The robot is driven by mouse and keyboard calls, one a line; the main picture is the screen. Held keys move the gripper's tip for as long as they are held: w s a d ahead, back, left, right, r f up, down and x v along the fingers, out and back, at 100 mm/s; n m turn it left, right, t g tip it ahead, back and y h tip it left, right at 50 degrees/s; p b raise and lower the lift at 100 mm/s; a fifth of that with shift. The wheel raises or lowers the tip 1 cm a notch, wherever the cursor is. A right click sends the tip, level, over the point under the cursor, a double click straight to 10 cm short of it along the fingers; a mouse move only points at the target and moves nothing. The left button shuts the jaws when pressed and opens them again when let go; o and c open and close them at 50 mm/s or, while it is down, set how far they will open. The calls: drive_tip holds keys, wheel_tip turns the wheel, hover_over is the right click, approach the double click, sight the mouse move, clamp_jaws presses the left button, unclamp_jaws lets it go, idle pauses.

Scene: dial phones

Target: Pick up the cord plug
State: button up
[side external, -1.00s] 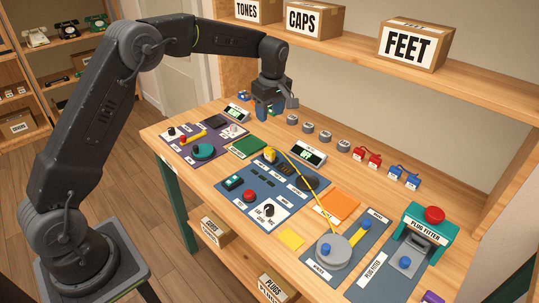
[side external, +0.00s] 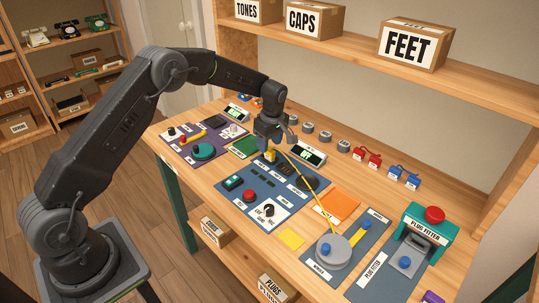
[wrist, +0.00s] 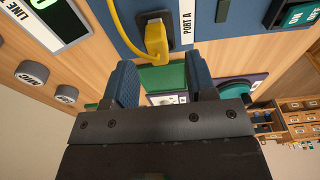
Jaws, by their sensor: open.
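The yellow cord plug (side external: 271,156) sits at a dark socket on the blue panel (side external: 233,199), and its yellow cord (side external: 315,179) runs off to the right toward the grey winder. In the wrist view the plug (wrist: 156,40) stands in the socket beside the PORT A label (wrist: 187,18). My gripper (side external: 268,146) is over the plug, pointing down. In the wrist view my gripper (wrist: 163,82) is open and empty. Its two blue fingers are apart, with the plug ahead of the gap, roughly in line with it and not between the fingertips.
A green-screen meter (side external: 307,154) and grey round caps (side external: 308,127) stand behind the panel. A green pad (side external: 243,147) lies left of the gripper. The winder (side external: 333,252) and plug fitter (side external: 425,232) are at the right. A shelf with boxes (side external: 412,43) overhangs the back.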

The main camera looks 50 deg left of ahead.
sight(270, 150)
wheel_tip(270, 150, down, 4)
drive_tip(key=shift+w+r, duration=0.1)
drive_tip(key=shift+c, duration=0.2)
clamp_jaws()
